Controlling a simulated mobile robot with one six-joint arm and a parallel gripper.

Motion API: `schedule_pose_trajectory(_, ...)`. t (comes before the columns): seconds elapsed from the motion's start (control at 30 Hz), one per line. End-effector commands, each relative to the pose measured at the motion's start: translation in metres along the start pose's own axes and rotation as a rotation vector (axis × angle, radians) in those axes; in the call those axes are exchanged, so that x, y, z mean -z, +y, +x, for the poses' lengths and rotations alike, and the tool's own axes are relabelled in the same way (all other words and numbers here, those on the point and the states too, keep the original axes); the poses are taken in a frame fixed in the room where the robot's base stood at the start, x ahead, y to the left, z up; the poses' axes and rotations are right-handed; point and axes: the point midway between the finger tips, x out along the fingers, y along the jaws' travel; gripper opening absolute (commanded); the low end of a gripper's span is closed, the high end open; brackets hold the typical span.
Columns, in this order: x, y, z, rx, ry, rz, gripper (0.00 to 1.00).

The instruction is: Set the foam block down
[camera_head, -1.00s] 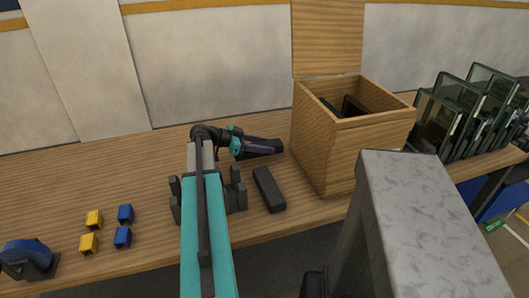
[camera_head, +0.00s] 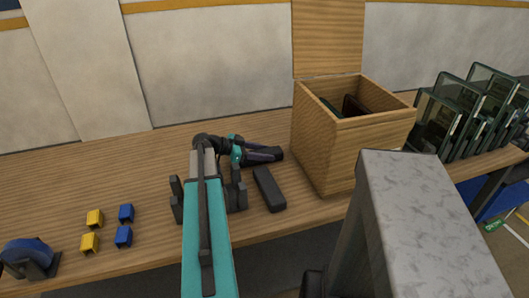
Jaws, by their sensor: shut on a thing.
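My teal arm reaches from the bottom up over the table. Its wrist bends right, and my gripper (camera_head: 268,154) is a small dark and purple shape left of the wooden box. It is shut on the foam block, which I cannot tell apart from the dark fingers at this size. The gripper is low over or at the table top (camera_head: 155,165); whether the block touches the wood cannot be told. A separate dark grey oblong block (camera_head: 269,188) lies flat on the table, nearer the front edge.
An open wooden box (camera_head: 315,140) with dark items inside stands just right. Dark upright holders (camera_head: 238,192) flank my arm. Blue cubes (camera_head: 124,236), yellow cubes (camera_head: 90,242) and a blue tape dispenser (camera_head: 30,255) sit front left. Glass panes (camera_head: 440,125) stand far right. The back left table is clear.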

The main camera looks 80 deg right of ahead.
Motion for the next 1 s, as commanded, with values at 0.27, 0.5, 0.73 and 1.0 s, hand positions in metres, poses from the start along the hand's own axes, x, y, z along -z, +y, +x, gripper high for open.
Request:
schedule_pose_trajectory(0.27,0.0,0.0,0.0,0.0,0.0,0.0,0.61)
schedule_pose_trajectory(0.5,0.001,0.0,0.0,-0.001,0.0,0.0,0.61)
schedule_pose_trajectory(0.73,0.001,0.0,-0.011,0.0,0.0,0.001,0.61)
schedule_pose_trajectory(1.0,0.0,0.0,-0.051,0.002,0.0,0.0,0.61)
